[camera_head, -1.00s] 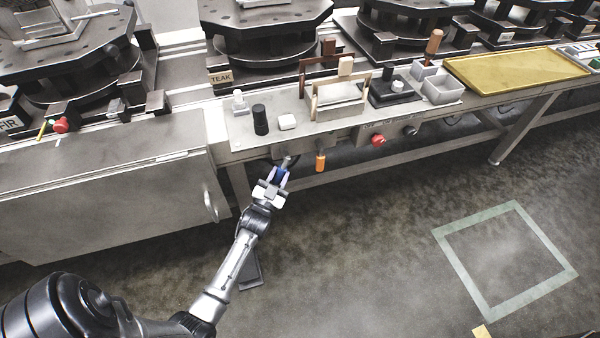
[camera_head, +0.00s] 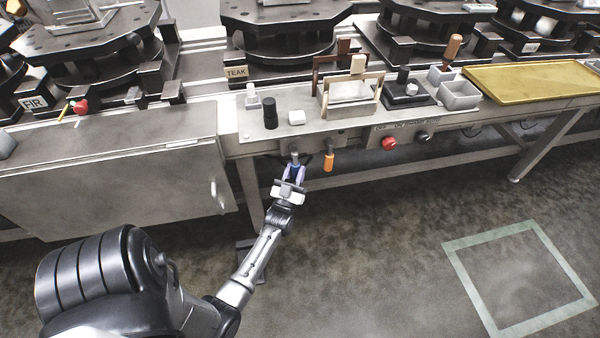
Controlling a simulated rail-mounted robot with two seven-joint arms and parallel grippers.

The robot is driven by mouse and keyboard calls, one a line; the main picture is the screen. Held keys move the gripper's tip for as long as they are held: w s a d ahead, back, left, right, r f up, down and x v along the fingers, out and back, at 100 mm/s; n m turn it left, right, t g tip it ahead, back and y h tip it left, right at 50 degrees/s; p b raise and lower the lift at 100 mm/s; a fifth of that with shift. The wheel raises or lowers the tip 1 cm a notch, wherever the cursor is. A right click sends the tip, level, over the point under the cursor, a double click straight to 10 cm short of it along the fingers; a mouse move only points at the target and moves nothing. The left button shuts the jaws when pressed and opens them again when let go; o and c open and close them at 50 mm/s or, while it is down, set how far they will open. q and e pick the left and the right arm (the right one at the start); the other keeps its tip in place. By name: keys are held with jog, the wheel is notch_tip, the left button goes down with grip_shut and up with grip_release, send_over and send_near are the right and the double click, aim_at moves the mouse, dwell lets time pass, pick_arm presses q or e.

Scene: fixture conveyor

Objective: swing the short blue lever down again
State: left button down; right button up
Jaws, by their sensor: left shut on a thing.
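The short blue lever (camera_head: 295,163) is on the front face of the workbench, below the panel edge and left of an orange-handled lever (camera_head: 328,160). It hangs nearly straight down. My left gripper (camera_head: 293,174) comes up from below and is shut on the blue lever's handle. The fingers and the gripper body hide most of the handle. My right gripper is not in view.
A red knob (camera_head: 389,143) and a black knob (camera_head: 421,137) sit right of the levers. A grey cabinet (camera_head: 110,180) stands at left. Floor in front is open.

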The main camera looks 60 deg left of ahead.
pick_arm(q)
jog(key=shift+r, duration=0.1)
jog(key=c, duration=0.8)
grip_release()
jog(key=shift+w, duration=0.1)
jog(key=shift+c, duration=0.2)
jog(key=shift+d, duration=0.1)
jog(key=shift+s+d+f, duration=0.1)
jog(key=shift+s+f, duration=0.1)
jog(key=shift+s, duration=0.05)
jog(key=p+v, duration=0.3)
jog(key=v, duration=1)
jog(key=shift+d, duration=0.1)
